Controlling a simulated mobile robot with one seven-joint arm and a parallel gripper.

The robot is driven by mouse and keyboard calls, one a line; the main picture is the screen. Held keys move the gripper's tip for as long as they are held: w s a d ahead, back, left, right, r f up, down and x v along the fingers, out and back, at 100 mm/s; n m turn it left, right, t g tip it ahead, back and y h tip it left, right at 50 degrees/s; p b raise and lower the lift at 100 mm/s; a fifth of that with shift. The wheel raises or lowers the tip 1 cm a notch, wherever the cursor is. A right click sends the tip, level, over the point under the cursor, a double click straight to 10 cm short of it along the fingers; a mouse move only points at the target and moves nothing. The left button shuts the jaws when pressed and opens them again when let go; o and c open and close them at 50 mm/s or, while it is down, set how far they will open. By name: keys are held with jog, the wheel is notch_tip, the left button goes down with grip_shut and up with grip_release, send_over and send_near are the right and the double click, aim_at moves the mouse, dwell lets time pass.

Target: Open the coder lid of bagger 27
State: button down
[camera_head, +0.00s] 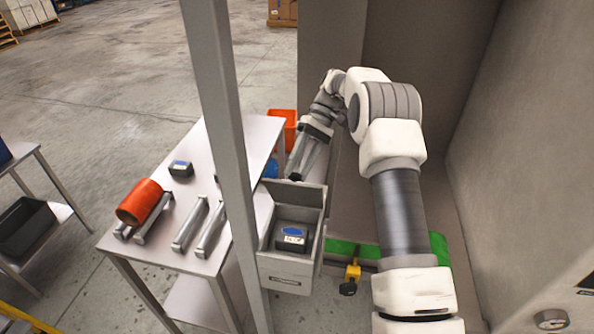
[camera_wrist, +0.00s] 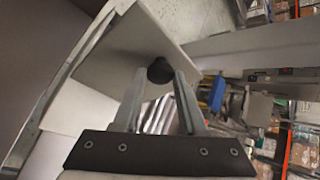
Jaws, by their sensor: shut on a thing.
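A grey box (camera_head: 293,277), which looks like the coder housing, stands in the middle of the head view with its inside showing. A black unit with a blue patch and a white label (camera_head: 292,238) sits in it; the label is too small to read. A grey panel, apparently the lid (camera_head: 297,193), stands raised at the box's far side. My gripper (camera_head: 296,174) reaches down to that panel's upper edge. In the wrist view a black knob (camera_wrist: 159,70) on a flat grey panel (camera_wrist: 128,48) lies between the fingertips (camera_wrist: 160,78). The fingers are shut on the knob.
A steel table (camera_head: 190,215) with an orange roll (camera_head: 140,201), a small dark unit (camera_head: 181,169) and metal bars stands to the left. A grey post (camera_head: 228,150) rises close left of the box. A yellow-and-black fitting (camera_head: 351,276) sits right of the box. An orange bin (camera_head: 284,124) is behind.

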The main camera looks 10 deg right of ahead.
jog(key=shift+w+d, duration=0.15)
jog(key=shift+w, duration=0.35)
jog(key=shift+g, duration=0.3)
jog(key=shift+c, duration=2.3)
grip_release()
jog(key=shift+r, duration=0.1)
